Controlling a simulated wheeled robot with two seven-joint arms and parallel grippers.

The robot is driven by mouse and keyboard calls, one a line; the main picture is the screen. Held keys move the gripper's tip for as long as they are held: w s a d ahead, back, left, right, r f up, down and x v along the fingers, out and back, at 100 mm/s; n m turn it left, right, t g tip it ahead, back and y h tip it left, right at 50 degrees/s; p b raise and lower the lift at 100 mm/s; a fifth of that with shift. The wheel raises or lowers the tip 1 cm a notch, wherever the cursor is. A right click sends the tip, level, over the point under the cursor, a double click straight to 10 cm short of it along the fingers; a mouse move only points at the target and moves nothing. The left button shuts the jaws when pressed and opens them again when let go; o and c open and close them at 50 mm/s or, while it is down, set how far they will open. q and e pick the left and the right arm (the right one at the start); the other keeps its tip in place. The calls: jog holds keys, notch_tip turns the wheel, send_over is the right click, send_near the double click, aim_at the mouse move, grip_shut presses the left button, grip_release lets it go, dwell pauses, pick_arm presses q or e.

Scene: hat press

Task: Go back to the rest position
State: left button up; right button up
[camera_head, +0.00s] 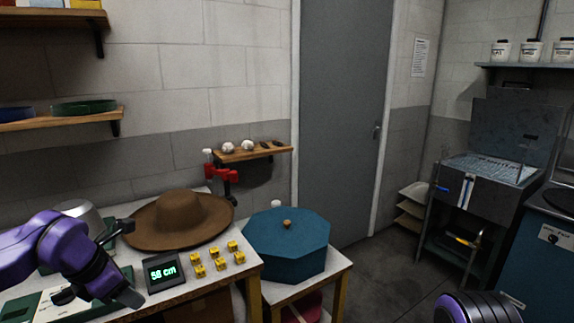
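My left arm comes in from the left, purple with a dark end. My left gripper (128,295) is at that dark end, over the front left of the work table (207,283), just left of a small display. Its fingers do not show clearly, and I see nothing held in it. At the bottom right edge, a purple and dark ringed part of my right arm (480,308) shows. My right gripper is out of the picture.
A blue lidded box (287,255) sits on a lower stand. Floor (385,275) is clear before the grey door (340,110).

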pick_arm(q)
notch_tip(320, 180, down, 21)
jog(key=s+m+t+y, duration=0.3)
jog(key=m+y, duration=0.4)
jog(key=m, duration=0.3)
jog(key=s+f+m+g, duration=0.2)
jog(key=s+f+m, duration=0.3)
jog(key=s+f, duration=0.3)
jog(key=s+d+f+m+g+h, duration=0.1)
jog(key=s+f+m, duration=0.5)
jog(key=s, duration=1)
jog(key=shift+d+f+g, duration=0.3)
jog(key=shift+f+g, duration=0.2)
jog(key=shift+f, duration=0.45)
